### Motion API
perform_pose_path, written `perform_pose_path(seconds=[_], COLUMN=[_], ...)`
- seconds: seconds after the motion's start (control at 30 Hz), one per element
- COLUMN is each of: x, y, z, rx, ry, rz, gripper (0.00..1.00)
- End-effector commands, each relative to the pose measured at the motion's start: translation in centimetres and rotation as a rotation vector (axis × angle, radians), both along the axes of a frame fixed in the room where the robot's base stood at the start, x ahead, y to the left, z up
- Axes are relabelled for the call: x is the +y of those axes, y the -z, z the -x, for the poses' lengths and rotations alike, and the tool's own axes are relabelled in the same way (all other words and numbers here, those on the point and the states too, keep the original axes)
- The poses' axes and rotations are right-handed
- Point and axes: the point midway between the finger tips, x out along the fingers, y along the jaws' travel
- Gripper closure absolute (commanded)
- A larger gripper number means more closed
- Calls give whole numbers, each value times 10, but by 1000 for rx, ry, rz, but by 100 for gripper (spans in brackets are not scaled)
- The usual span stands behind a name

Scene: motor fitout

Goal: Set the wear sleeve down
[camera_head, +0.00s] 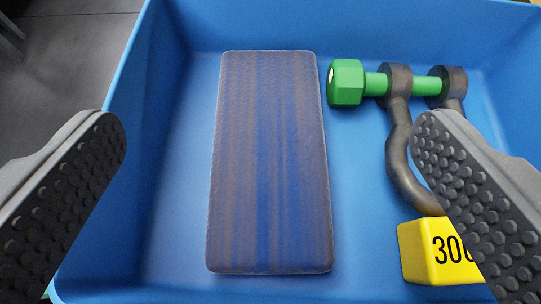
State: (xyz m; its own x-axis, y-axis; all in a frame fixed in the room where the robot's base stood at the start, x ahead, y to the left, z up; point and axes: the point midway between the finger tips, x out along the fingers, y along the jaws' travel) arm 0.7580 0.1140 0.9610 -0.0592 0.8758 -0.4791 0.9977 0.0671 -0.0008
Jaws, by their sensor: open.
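A long flat rectangular piece (268,160) with rounded corners and a worn brown and blue streaked surface lies in a blue bin (120,165). It may be the wear sleeve; no other sleeve-like thing shows. My gripper (268,150) is open, with one dark studded finger at the left and the other at the right. The piece appears between the fingers, with a wide gap on both sides, and neither finger touches it. How far the fingers are above it is hard to tell.
At the right in the bin lies a green hex-headed pin (346,82) through a dark metal shackle (398,140), partly behind my right finger. A yellow block (420,255) marked with digits sits at the lower right. Bare bin floor shows around the flat piece. Grey floor (70,60) lies outside the bin.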

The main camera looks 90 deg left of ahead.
Motion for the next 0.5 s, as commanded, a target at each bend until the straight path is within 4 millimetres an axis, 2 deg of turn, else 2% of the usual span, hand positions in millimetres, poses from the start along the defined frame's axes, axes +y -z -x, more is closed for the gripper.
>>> perform_pose_path(seconds=[0.17,0.5], x=[-27,-53], y=[-15,-34], z=[-2,-6], rx=[-5,-4], ry=[-2,0], rz=[2,-3], gripper=[8,8])
